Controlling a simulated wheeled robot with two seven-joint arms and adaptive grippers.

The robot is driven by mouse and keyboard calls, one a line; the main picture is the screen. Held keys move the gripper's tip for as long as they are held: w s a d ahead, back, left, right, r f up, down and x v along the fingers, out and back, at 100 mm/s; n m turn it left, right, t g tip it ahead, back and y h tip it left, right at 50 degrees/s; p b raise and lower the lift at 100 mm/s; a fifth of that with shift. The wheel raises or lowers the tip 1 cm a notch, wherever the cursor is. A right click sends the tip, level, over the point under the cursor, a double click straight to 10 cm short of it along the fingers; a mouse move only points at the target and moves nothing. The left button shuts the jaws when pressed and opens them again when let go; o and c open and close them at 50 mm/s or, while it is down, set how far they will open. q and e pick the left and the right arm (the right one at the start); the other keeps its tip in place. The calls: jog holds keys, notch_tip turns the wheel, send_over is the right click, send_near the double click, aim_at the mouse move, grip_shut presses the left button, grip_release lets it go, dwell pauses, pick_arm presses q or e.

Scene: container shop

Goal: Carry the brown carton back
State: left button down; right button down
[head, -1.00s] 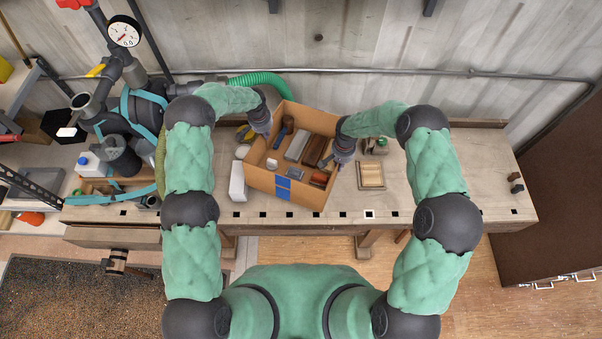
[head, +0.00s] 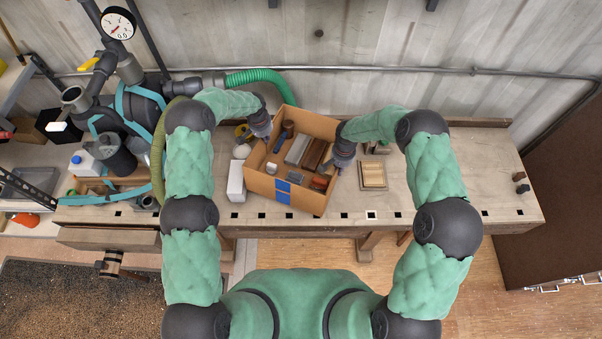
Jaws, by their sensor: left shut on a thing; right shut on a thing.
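The brown carton (head: 258,184) is open-topped, with blue patches on its near side. It appears over the middle of the workbench (head: 430,190); I cannot tell whether it touches the top. Several things lie inside, among them a grey block, dark brown pieces and a small white item. My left gripper (head: 264,136) is shut on the carton's left wall. My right gripper (head: 338,164) is shut on its right wall. The fingertips are small and partly hidden by the walls.
A white box (head: 236,182) stands close left of the carton. A green hose (head: 255,77) and a grey machine (head: 140,105) are behind and left. The bench's right part is mostly clear.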

pick_arm(q)
jog(key=shift+d+f+b, duration=0.1)
jog(key=shift+f+b, duration=0.35)
jog(key=shift+f, duration=0.15)
pick_arm(e)
jog(key=shift+w+f, duration=0.15)
jog(key=shift+f, duration=0.35)
pick_arm(q)
jog(key=c, duration=1.4)
grip_release()
jog(key=shift+s, duration=0.1)
pick_arm(e)
jog(key=c, duration=1.4)
grip_release()
jog(key=shift+f, duration=0.1)
pick_arm(q)
jog(key=r, duration=0.4)
jog(key=s+r, duration=0.1)
jog(key=r, duration=0.6)
jog(key=shift+s+a+r, duration=0.3)
jog(key=shift+a+r, duration=0.05)
jog(key=shift+r, duration=0.05)
pick_arm(e)
jog(key=r, duration=1.2)
jog(key=shift+s, duration=0.2)
